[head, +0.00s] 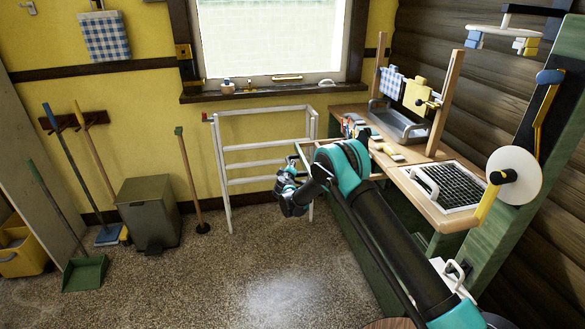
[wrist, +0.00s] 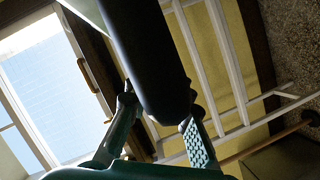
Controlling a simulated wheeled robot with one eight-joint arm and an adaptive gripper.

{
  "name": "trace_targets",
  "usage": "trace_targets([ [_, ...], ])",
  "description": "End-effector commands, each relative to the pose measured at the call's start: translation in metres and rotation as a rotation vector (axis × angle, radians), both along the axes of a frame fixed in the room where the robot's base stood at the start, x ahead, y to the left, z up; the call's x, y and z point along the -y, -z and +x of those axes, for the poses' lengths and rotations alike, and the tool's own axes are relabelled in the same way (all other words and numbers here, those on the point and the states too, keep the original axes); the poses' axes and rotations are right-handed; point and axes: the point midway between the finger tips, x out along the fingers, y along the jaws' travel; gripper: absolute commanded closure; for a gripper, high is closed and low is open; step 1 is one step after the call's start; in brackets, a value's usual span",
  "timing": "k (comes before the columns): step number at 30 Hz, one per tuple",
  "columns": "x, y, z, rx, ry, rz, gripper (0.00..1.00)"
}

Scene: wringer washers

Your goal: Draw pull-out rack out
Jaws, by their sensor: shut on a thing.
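My arm hides much of the rack and the bench side, so how far the rack is out cannot be told.
A white standing rack (head: 265,149) is close behind my gripper and also shows in the wrist view (wrist: 222,60). The bench (head: 419,181) carries a metal basin (head: 400,125) and a dark grid tray (head: 447,186). A grey bin (head: 148,210) stands left. The floor (head: 225,275) in front is clear.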

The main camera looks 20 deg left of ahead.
Motion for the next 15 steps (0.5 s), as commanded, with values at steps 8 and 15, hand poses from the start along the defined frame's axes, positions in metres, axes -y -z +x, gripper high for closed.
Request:
trace_targets([
  [8, -0.0003, 0.0002, -0.0002, 0.000, -0.001, 0.000, 0.62],
  [15, 0.0001, 0.0001, 0.0001, 0.000, 0.000, 0.000, 0.59],
])
